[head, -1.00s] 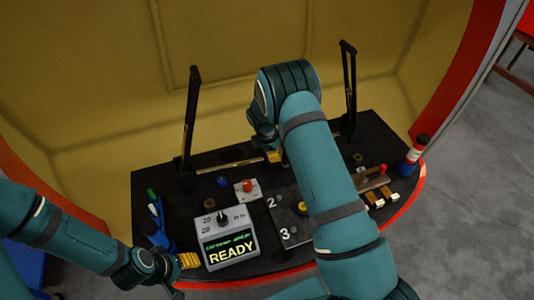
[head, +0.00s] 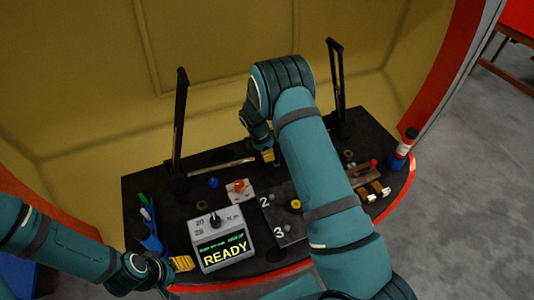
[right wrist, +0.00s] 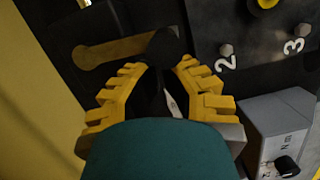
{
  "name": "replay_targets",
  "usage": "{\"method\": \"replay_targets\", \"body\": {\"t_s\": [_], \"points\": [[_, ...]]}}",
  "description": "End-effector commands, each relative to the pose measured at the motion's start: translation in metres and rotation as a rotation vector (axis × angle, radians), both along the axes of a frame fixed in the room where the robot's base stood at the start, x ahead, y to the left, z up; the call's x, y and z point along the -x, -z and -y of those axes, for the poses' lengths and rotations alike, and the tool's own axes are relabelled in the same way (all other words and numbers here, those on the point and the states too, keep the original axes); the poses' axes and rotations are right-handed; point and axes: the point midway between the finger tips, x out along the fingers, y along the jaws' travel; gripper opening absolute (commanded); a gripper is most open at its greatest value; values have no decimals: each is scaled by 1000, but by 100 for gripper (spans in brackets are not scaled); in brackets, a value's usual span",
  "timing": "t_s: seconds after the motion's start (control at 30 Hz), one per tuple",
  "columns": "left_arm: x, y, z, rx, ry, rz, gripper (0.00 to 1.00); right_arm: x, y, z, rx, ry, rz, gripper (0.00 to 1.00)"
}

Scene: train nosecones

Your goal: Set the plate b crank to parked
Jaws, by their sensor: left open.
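In the right wrist view a brass crank arm (right wrist: 110,48) with a dark round knob (right wrist: 164,44) lies on the black desk. I take it for the plate b crank, but no plate letter is readable. My right gripper (right wrist: 158,66) has its yellow fingers apart, with the knob just beyond and between their tips. Contact cannot be told. In the head view my right gripper (head: 268,156) is partly hidden by its own arm, which covers the crank area. My left gripper (head: 182,263) is open and empty at the desk's front left, beside the grey READY box (head: 222,240).
A black plate (head: 285,222) marked 2 and 3 carries a yellow knob (head: 295,205). Two tall black posts (head: 179,125) (head: 336,80) rise behind. The yellow wall closes the back.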

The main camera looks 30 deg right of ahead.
Motion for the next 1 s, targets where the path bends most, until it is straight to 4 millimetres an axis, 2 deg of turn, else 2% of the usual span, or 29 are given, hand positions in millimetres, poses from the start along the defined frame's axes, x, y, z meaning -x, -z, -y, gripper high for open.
{"method": "replay_targets", "body": {"t_s": [0.47,1.0], "points": [[0,-1,0,0,0,1,55,6,0,16,2,-143,0,0],[-3,-11,-1,-2,-6,7,55,9,-1,62,1,-628,0,0]]}}
